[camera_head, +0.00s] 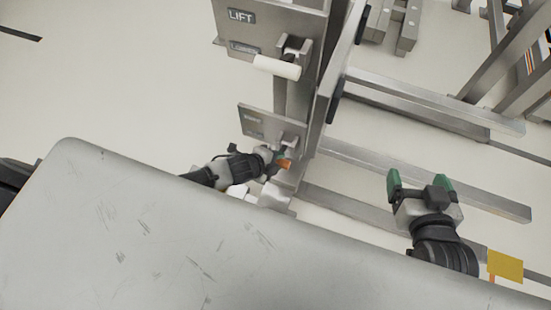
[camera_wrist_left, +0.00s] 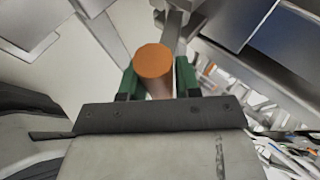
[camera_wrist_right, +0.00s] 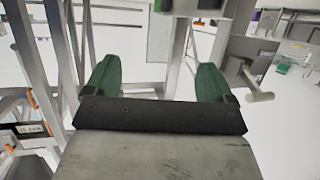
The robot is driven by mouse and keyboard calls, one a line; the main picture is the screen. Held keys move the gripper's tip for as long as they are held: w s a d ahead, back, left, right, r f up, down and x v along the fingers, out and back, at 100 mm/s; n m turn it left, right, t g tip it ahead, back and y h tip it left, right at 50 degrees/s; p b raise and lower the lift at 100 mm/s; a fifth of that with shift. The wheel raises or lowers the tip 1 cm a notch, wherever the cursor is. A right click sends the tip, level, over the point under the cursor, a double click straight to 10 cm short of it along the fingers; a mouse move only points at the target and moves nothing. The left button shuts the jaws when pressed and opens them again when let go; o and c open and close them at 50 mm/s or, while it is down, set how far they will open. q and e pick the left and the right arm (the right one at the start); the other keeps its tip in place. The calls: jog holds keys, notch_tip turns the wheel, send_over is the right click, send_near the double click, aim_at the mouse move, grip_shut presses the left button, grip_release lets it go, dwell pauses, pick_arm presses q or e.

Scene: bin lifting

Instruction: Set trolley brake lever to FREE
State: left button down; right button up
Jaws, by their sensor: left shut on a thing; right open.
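The brake lever has an orange grip (camera_head: 284,164), which shows at the lower plate (camera_head: 262,122) on the trolley's column in the head view. My left gripper (camera_head: 272,160) is at this grip. In the left wrist view the round orange end of the grip (camera_wrist_left: 153,62) sits between the green fingers of my left gripper (camera_wrist_left: 157,80), which is shut on it. The plate's lettering is too small to read. My right gripper (camera_head: 421,184) is open and empty, to the right of the column. Its two green fingers stand wide apart in the right wrist view (camera_wrist_right: 159,82).
An upper panel (camera_head: 268,22) marked LIFT carries a lever with a white handle (camera_head: 276,67). Metal floor rails (camera_head: 430,180) run to the right of the column. A yellow plate (camera_head: 506,266) stands at lower right. A large grey surface (camera_head: 150,240) fills the lower left.

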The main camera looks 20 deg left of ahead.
pick_arm(q)
jog(key=shift+w+r, duration=0.45)
jog(key=c, duration=1.2)
grip_release()
jog(key=o, duration=0.6)
jog(key=shift+d+f, duration=0.1)
jog(key=shift+s+f, duration=0.1)
pick_arm(e)
jog(key=shift+w, duration=0.1)
pick_arm(q)
jog(key=shift+s, duration=0.15)
jog(key=p+v, duration=0.4)
jog(key=v, duration=0.6)
jog(key=shift+a+r, duration=0.25)
pick_arm(e)
jog(key=s+d+f+g+h, duration=0.2)
jog(key=s+d+f+g, duration=0.2)
jog(key=s+g, duration=0.6)
jog(key=shift+s+d+f+m+h, duration=0.2)
jog(key=shift+s+f+m+h, duration=0.15)
jog(key=shift+s+f, duration=0.55)
pick_arm(q)
jog(key=shift+s, duration=0.1)
